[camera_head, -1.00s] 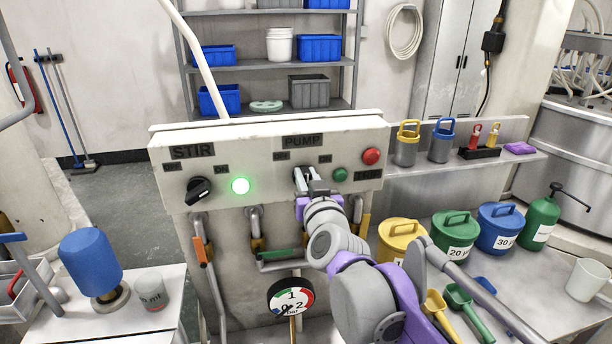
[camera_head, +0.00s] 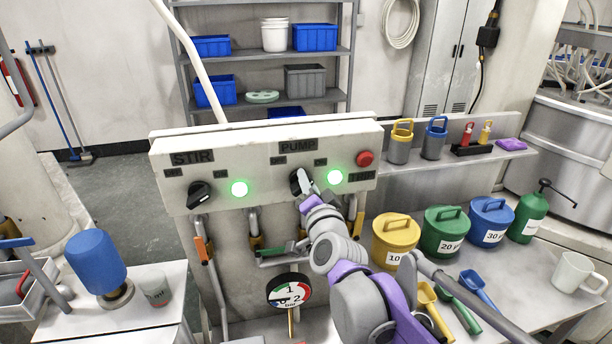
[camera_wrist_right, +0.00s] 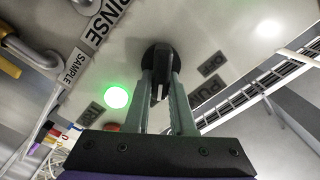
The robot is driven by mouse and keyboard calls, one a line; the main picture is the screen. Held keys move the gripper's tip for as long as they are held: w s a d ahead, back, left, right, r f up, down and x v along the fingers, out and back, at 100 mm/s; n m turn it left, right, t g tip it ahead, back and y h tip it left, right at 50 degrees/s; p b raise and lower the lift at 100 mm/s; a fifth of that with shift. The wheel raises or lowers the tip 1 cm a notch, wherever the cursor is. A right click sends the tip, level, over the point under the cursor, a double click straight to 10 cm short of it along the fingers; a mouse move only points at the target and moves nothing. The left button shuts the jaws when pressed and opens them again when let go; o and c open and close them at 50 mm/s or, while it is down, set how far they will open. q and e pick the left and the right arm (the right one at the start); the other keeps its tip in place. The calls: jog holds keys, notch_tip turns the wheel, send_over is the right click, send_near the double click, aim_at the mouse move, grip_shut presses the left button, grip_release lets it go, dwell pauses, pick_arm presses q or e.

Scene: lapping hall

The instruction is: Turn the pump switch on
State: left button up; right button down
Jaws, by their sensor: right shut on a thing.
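The pump switch (camera_head: 296,180) is a black rotary knob under the PUMP label on the pale control panel (camera_head: 262,150). My right gripper (camera_head: 303,181) is at the panel, shut on this knob and hiding part of it. In the right wrist view the black knob (camera_wrist_right: 157,57) sits between the two fingers of my right gripper (camera_wrist_right: 160,88). The pump lamp (camera_head: 335,176) right of the switch glows green, and it also glows in the right wrist view (camera_wrist_right: 117,98). My left gripper is not in view.
The stir knob (camera_head: 199,195) and its lit green lamp (camera_head: 239,188) are left of the pump switch. A red button (camera_head: 365,158) is at the right. Pipes and a pressure gauge (camera_head: 289,291) are below. Lidded pots, including a yellow one (camera_head: 396,240), stand on the right bench.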

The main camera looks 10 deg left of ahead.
jog(key=shift+m+p, duration=0.3)
jog(key=shift+m, duration=0.6)
jog(key=shift+f, duration=0.1)
jog(key=c, duration=0.8)
grip_release()
jog(key=shift+o, duration=0.2)
jog(key=shift+s+d, duration=0.1)
